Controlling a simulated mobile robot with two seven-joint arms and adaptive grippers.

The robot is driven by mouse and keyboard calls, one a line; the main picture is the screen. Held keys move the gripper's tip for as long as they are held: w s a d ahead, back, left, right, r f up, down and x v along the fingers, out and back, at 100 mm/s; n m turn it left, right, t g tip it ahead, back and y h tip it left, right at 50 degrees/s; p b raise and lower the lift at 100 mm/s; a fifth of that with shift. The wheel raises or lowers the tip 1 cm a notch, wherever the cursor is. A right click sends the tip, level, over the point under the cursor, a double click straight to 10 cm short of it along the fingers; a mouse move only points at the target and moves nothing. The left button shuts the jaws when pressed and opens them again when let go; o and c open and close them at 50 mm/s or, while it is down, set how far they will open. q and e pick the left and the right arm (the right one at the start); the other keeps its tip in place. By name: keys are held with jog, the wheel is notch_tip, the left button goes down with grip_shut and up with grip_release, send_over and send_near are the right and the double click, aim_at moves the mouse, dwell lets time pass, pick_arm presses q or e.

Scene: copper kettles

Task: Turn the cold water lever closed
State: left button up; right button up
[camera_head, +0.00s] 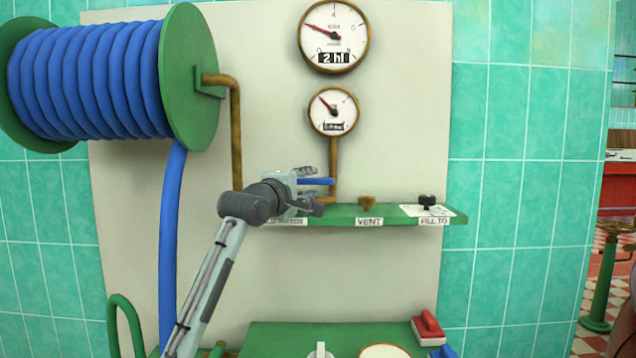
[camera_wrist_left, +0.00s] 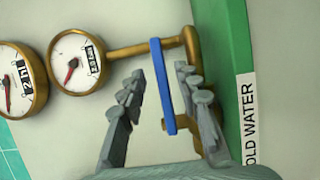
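The cold water lever (camera_head: 318,181) is a blue bar lying level, across the upright brass pipe below the lower gauge. It also shows in the left wrist view (camera_wrist_left: 162,85), crossing the brass pipe (camera_wrist_left: 128,50). My left gripper (camera_head: 321,188) is open, one finger above the lever and one below it. In the left wrist view the lever lies between the two spread fingers (camera_wrist_left: 160,88), with a gap visible on either side. The COLD WATER label (camera_wrist_left: 249,118) is on the green shelf edge and is partly hidden by my gripper in the head view. My right gripper is not in view.
The green shelf (camera_head: 385,221) lies just below my gripper, with a brass knob (camera_head: 367,202) and black knob (camera_head: 427,201) to the right. Two gauges (camera_head: 334,36) (camera_head: 333,111) are above. A blue hose reel (camera_head: 90,80) hangs at upper left. A red block (camera_head: 427,328) sits low right.

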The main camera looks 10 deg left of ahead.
aim_at(314, 182)
pick_arm(q)
jog(key=shift+w+d, duration=0.25)
jog(key=shift+w, duration=0.85)
jog(key=shift+w+d, duration=0.2)
jog(key=shift+w, duration=0.85)
jog(key=shift+c, duration=0.6)
grip_shut()
